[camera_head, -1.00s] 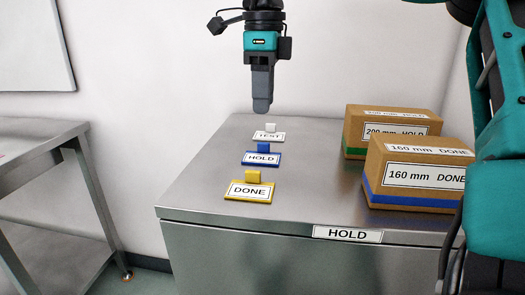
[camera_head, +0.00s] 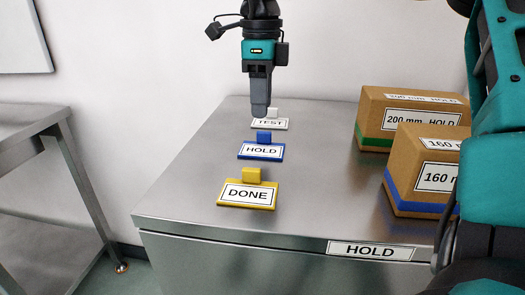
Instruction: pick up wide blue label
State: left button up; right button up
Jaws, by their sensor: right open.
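The wide blue label (camera_head: 261,152) lies on the metal cabinet top, with a white face reading HOLD and a blue upright tab at its back edge. My right gripper (camera_head: 260,110) points straight down above the table, in line with the blue tab in the picture and a little above it. It is open and holds nothing; its fingers overlap from this side, so the gap is hidden. It partly covers the white TEST label (camera_head: 281,125) behind. The yellow DONE label (camera_head: 247,194) lies in front of the blue one. My left gripper is not in view.
Two cardboard boxes stand at the right: a green-banded one (camera_head: 374,110) behind a blue-banded one (camera_head: 408,173). The cabinet front edge carries a HOLD plate (camera_head: 371,250). A metal table (camera_head: 33,112) stands at the left. The cabinet top between labels and boxes is clear.

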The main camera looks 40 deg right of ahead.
aim_at(264, 132)
jog(key=f, duration=0.2)
jog(key=f+b, duration=0.1)
jog(key=f, duration=0.3)
jog(key=shift+s+d, duration=0.1)
jog(key=shift+d, duration=0.15)
jog(key=shift+c, duration=0.4)
jog(key=shift+r, duration=0.1)
grip_shut()
